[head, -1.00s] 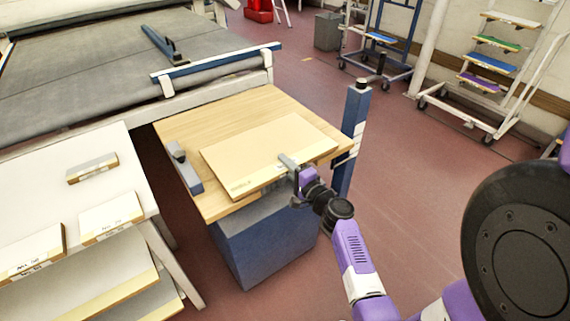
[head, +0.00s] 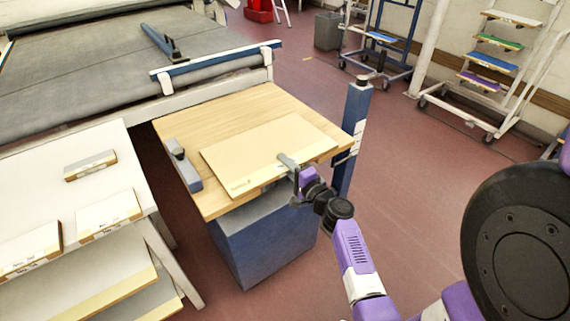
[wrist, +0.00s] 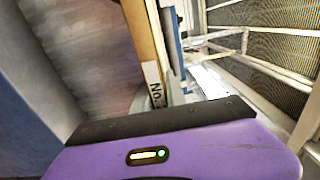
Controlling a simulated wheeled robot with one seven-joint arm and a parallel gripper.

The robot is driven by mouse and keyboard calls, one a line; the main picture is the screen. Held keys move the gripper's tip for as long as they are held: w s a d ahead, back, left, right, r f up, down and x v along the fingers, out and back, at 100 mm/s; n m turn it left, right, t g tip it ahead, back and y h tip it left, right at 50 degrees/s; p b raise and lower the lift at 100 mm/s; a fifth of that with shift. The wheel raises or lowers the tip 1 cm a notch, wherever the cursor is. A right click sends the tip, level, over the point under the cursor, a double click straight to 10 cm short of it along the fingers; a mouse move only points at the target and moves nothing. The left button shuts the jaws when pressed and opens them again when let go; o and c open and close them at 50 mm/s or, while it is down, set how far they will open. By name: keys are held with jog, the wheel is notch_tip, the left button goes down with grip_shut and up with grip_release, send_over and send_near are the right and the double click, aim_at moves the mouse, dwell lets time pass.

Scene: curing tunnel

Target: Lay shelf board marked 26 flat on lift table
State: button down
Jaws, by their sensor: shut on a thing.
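Writing on the board's near corner in the head view is too small to read. Whether the board fully touches the tabletop cannot be told.
A grey block with a knob (head: 182,165) stands on the table's left edge. A blue post (head: 355,115) rises at its right. A white bench (head: 75,205) holding several smaller boards is at left. A grey conveyor (head: 80,80) lies behind.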

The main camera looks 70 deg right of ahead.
jog(key=c, duration=1.3)
grip_release()
jog(key=shift+r, duration=0.1)
jog(key=shift+f, duration=0.25)
jog(key=b+v, duration=0.1)
jog(key=v, duration=0.7)
jog(key=shift+d+r, duration=0.1)
jog(key=shift+r, duration=0.05)
jog(key=shift+d, duration=0.1)
